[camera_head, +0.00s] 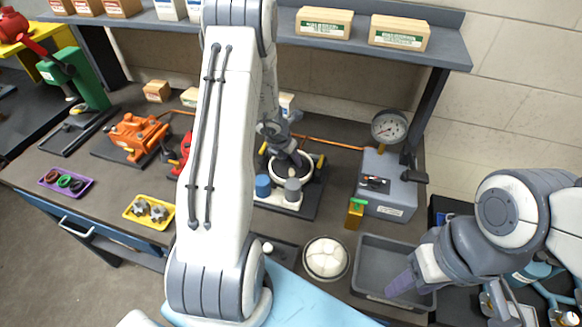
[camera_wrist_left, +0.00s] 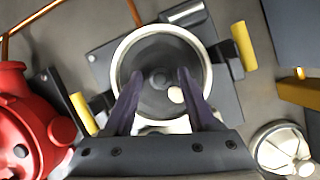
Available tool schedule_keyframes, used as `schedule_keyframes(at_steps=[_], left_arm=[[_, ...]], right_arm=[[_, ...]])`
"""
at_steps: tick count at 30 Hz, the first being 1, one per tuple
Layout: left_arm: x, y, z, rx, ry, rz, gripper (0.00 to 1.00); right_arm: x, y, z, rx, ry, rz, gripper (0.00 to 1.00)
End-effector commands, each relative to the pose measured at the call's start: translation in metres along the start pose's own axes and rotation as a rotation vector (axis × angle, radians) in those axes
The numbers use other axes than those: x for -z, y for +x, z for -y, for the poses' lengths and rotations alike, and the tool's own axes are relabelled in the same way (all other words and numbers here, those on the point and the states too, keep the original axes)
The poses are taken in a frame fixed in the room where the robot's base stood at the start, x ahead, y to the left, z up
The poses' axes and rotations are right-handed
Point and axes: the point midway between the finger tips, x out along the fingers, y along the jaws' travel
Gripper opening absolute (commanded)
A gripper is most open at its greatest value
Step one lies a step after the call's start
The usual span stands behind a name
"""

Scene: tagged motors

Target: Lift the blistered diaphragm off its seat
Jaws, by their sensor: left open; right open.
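The blistered diaphragm (camera_wrist_left: 155,105) is a dark grey disc with a darker round centre and one pale raised spot. It lies inside a white round housing (camera_wrist_left: 118,62) with a raised rim. My left gripper (camera_wrist_left: 160,76) is open over the disc, one finger on each side of its centre; whether the fingertips touch it I cannot tell. In the head view my left gripper (camera_head: 295,160) points down into the housing (camera_head: 272,174) and largely hides the disc. My right gripper (camera_head: 400,284) is open and empty over the grey tray (camera_head: 365,242).
Yellow-handled clamps (camera_wrist_left: 244,46) flank the housing. A white dome-shaped part in a round ring (camera_head: 326,258) stands in front. A gauge box (camera_head: 385,190) is to the right, a red pump (camera_wrist_left: 30,120) to the left. A yellow tray (camera_head: 135,218) and purple tray (camera_head: 52,190) lie further left.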

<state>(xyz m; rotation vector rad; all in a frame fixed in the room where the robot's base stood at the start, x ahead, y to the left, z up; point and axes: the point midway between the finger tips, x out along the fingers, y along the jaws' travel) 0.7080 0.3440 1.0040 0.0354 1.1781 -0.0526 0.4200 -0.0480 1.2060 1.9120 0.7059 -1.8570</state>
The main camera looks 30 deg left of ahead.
Motion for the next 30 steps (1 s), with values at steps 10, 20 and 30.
schedule_keyframes(at_steps=[10, 20, 30], left_arm=[[0.000, -0.001, 0.000, 0.000, 0.001, 0.000, 0.00], [-0.005, -0.012, 0.000, 0.000, 0.001, 0.002, 0.00], [-0.030, -0.072, 0.000, 0.000, 0.001, 0.002, 0.00]], right_arm=[[0.000, 0.000, 0.000, 0.000, 0.000, 0.000, 0.53], [0.001, -0.009, 0.001, 0.000, -0.001, 0.000, 0.53], [0.003, -0.056, 0.004, 0.000, -0.008, 0.000, 0.53]])
